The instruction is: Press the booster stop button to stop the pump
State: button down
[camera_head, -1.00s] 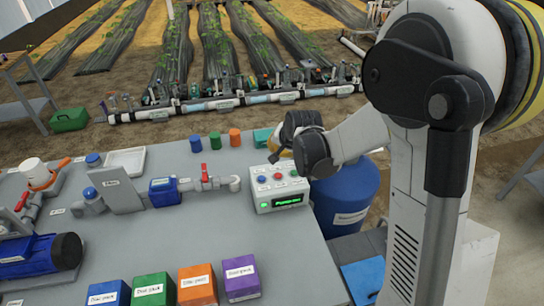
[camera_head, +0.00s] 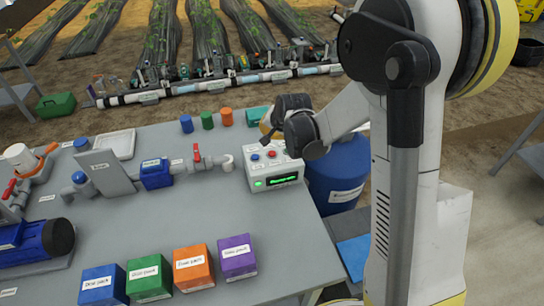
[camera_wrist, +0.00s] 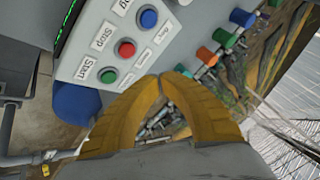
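The control box (camera_head: 262,182) is pale, at the table's right end, with a lit green display (camera_head: 284,180). In the wrist view, its red button (camera_wrist: 126,48) sits beside a "Stop" label (camera_wrist: 103,36). The green button (camera_wrist: 108,75) is beside "Start", and the blue button (camera_wrist: 148,18) is on the red one's other side. My gripper (camera_wrist: 165,77) has yellow fingers with tips together, holding nothing. The tips appear apart from the buttons, off to the side of the row. In the head view my dark wrist hides part of the box's far side.
A blue drum (camera_head: 338,180) stands right of the box. A pipe with a red-handled valve (camera_head: 197,158) lies left of it. Small blue, green and orange cylinders (camera_head: 226,117) stand behind. Colored boxes (camera_head: 194,268) line the table front. The tabletop between them is clear.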

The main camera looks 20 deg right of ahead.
aim_at(268, 149)
jog(key=shift+f+b, duration=1.8)
jog(key=shift+f, duration=0.95)
jog(key=shift+f, duration=0.1)
jog(key=shift+f+b, duration=0.3)
jog(key=shift+b, duration=0.15)
jog(key=shift+f+b, duration=0.4)
jog(key=shift+r, duration=0.1)
jog(key=shift+r+p, duration=0.55)
jog(key=shift+r, duration=0.2)
jog(key=shift+r+p, duration=1.7)
jog(key=shift+r, duration=0.8)
